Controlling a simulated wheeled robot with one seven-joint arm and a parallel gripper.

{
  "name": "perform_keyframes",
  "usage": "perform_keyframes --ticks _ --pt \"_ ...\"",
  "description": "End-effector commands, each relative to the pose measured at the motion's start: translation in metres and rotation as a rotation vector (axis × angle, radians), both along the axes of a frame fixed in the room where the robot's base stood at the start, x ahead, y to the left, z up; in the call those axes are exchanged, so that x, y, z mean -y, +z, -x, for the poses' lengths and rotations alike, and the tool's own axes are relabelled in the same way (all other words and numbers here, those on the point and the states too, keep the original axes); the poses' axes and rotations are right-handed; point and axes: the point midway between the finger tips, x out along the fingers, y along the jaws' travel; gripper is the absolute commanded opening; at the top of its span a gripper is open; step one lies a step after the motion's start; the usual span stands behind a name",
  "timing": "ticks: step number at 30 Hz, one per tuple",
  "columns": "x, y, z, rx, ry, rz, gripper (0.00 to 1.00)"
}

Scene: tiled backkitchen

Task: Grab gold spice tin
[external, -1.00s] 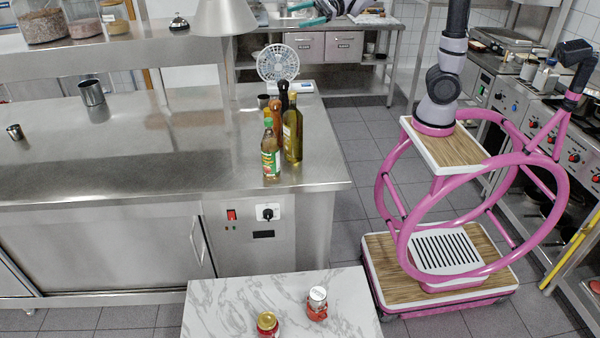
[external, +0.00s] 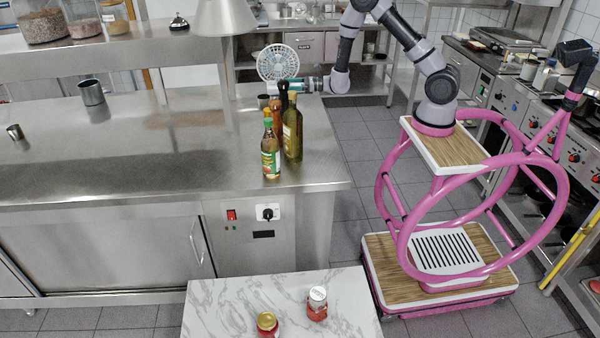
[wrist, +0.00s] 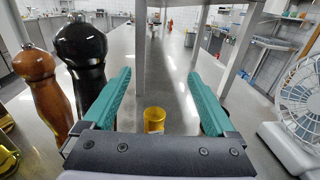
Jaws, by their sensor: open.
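The gold spice tin (wrist: 154,118) stands upright on the steel counter in the wrist view. It appears between the two teal fingers, low in the picture, and my gripper's dark body hides its lower part. My gripper (wrist: 159,75) is open, with a finger on each side of the tin and no visible contact. In the external view my gripper (external: 290,84) reaches level over the counter from the right, between the white fan and the bottles.
A black mill (wrist: 82,55) and a brown mill (wrist: 42,75) stand close left of the left finger. A white fan (wrist: 297,110) stands to the right. Steel shelf posts (wrist: 140,50) rise ahead. Oil bottles (external: 292,130) stand at the counter's near right corner.

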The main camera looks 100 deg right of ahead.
Motion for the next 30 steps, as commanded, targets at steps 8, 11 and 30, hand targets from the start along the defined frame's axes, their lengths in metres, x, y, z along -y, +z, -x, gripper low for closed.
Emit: perform_keyframes --ticks 8,11,30 --pt "0.000 -0.104 0.000 -0.003 0.000 -0.002 0.92" --pt "0.000 -0.121 0.000 -0.001 0.002 -0.001 0.92" --pt "0.005 -0.128 -0.066 0.003 0.003 0.002 0.92"
